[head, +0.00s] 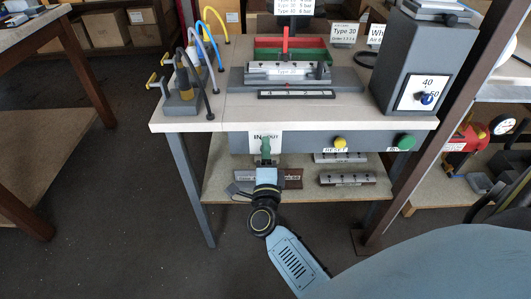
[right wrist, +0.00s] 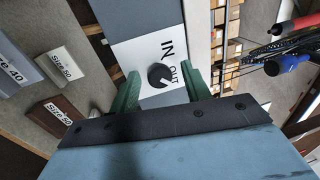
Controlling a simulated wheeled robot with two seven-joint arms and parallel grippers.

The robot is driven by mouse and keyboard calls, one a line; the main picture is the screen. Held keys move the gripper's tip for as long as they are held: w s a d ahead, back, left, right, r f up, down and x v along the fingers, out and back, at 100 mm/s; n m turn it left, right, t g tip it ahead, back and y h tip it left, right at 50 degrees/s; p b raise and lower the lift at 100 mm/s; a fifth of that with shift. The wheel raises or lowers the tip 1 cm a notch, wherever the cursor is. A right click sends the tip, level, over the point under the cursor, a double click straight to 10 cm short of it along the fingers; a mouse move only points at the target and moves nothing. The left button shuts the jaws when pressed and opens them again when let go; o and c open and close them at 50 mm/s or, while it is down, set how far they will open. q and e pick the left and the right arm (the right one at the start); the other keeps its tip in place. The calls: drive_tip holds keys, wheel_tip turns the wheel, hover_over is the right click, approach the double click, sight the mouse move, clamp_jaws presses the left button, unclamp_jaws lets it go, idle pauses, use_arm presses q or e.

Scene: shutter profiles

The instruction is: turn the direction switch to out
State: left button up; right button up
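The direction switch is a dark round knob (right wrist: 160,76) on a white plate marked IN and OUT (right wrist: 149,50). In the head view the same plate (head: 256,141) is at the left end of the grey front panel, and my gripper hides the knob. My right gripper (head: 266,148) is in front of the plate. In the right wrist view its green fingers (right wrist: 161,76) are open, one on each side of the knob, with gaps visible. A pale mark shows on the knob, but I cannot tell its exact setting. My left gripper is out of view.
The panel also carries a yellow RESET button (head: 340,142) and a green button (head: 404,142). Above is the bench top (head: 190,125) with a clamping fixture (head: 285,74) and a grey box with a dial (head: 422,93). Profile blocks (head: 347,178) lie on the lower shelf.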

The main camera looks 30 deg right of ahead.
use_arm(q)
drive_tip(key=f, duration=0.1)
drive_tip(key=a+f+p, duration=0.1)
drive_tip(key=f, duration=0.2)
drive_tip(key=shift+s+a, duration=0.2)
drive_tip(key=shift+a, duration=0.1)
use_arm(e)
drive_tip(key=v, duration=1.3)
drive_tip(key=shift+s, duration=0.15)
